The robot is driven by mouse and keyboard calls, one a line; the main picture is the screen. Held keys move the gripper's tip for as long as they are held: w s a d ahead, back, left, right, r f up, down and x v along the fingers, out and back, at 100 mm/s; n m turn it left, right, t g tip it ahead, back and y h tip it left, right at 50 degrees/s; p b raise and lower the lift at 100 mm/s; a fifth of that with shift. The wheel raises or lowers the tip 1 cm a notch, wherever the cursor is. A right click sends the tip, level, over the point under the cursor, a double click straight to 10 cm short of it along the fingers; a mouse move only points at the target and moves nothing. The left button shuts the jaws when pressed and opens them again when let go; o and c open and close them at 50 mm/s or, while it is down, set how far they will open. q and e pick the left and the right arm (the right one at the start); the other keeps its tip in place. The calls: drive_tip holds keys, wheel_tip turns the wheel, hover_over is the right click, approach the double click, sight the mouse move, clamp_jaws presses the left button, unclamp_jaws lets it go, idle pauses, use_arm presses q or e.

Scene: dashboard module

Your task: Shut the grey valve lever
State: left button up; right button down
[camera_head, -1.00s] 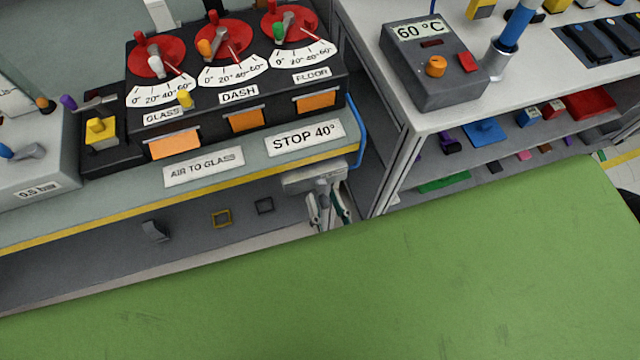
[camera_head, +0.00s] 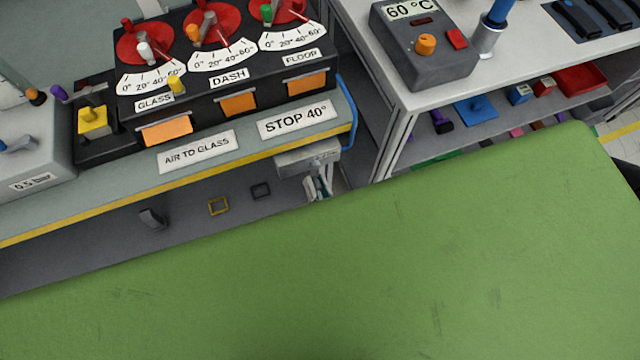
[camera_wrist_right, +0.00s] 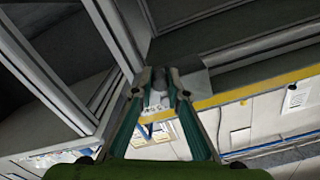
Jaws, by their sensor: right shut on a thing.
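A grey box (camera_head: 308,160) hangs under the right end of the bench's front edge in the head view. My right gripper (camera_head: 319,187) shows just below it, partly cut off by something green in the foreground. In the right wrist view my right gripper (camera_wrist_right: 159,86) has its teal fingers closed around a small grey piece (camera_wrist_right: 158,97) beside the grey box (camera_wrist_right: 192,82). This looks like the grey valve lever, but the fingers hide much of it and its angle cannot be told. My left gripper is not in view.
The bench's yellow edge strip (camera_head: 180,185) runs just above the gripper. A blue hose (camera_head: 350,112) curves down the bench's right end. A shelf unit (camera_head: 440,95) with a grey heater box (camera_head: 425,50) stands at right. A green expanse blocks the lower head view.

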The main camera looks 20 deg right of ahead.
sight(290, 170)
drive_tip(key=a+r+m, duration=0.1)
drive_tip(key=m, duration=0.3)
drive_tip(key=a+r+m+p, duration=0.1)
drive_tip(key=m, duration=0.3)
drive_tip(key=a+r+m+p, duration=0.1)
drive_tip(key=a+m, duration=0.1)
drive_tip(key=m, duration=0.2)
drive_tip(key=shift+r+m, duration=0.2)
drive_tip(key=shift+m, duration=0.1)
drive_tip(key=shift+a+r+m, duration=0.1)
drive_tip(key=shift+r+m, duration=0.35)
drive_tip(key=shift+m, duration=0.55)
drive_tip(key=shift+a+r+m, duration=0.1)
drive_tip(key=shift+r+m, duration=0.35)
drive_tip(key=shift+m, duration=0.55)
drive_tip(key=shift+w+r, duration=0.1)
drive_tip(key=c, duration=2)
unclamp_jaws()
drive_tip(key=shift+w, duration=0.1)
